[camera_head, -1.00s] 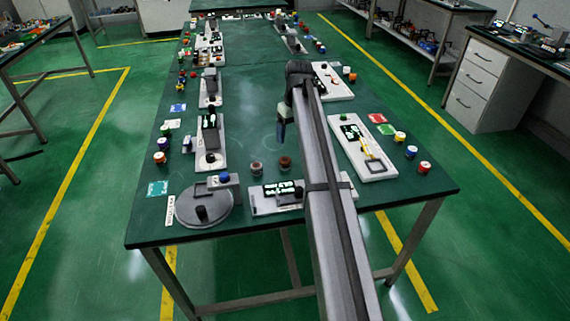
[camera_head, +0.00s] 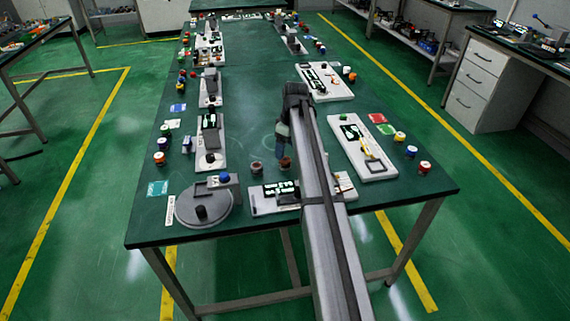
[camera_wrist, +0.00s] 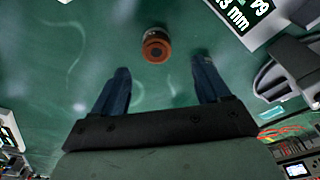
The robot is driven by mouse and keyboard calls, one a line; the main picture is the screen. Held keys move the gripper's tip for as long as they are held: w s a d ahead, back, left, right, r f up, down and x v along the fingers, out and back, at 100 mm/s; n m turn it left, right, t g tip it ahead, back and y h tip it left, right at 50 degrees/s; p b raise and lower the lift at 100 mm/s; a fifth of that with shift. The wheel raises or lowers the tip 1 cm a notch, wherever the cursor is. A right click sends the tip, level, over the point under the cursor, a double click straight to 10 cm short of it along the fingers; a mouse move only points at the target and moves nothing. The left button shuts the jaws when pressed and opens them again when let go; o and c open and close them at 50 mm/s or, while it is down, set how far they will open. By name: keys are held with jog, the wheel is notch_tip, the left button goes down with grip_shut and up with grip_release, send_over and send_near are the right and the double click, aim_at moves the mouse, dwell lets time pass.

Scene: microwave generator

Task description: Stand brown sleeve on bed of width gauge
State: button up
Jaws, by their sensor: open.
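The brown sleeve (camera_head: 285,163) stands upright on the green table, just behind the front instrument plate. In the wrist view the brown sleeve (camera_wrist: 156,47) has an orange-brown top with a dark hole, and it lies beyond the fingertips, roughly centred between them. My gripper (camera_head: 281,139) points down above the table, close behind the sleeve; its two blue fingers (camera_wrist: 161,78) are apart with nothing between them. A white plate with a lit display (camera_head: 262,204) lies at the front edge, partly hidden by my arm. I cannot tell which instrument is the width gauge.
A grey-brown sleeve (camera_head: 256,168) stands left of the brown one. A round grey stand (camera_head: 204,208) is at the front left. A white plate with a yellow part (camera_head: 372,158) lies at right. Coloured cylinders line both sides. The table's middle is clear.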

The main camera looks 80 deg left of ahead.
aim_at(285, 159)
jog(key=shift+s+a+f, duration=0.1)
jog(key=shift+a+f, duration=0.1)
jog(key=shift+f, duration=1.65)
jog(key=shift+s+a+f, duration=0.1)
jog(key=shift+a+f, duration=0.1)
jog(key=shift+f, duration=1.6)
jog(key=c, duration=1.3)
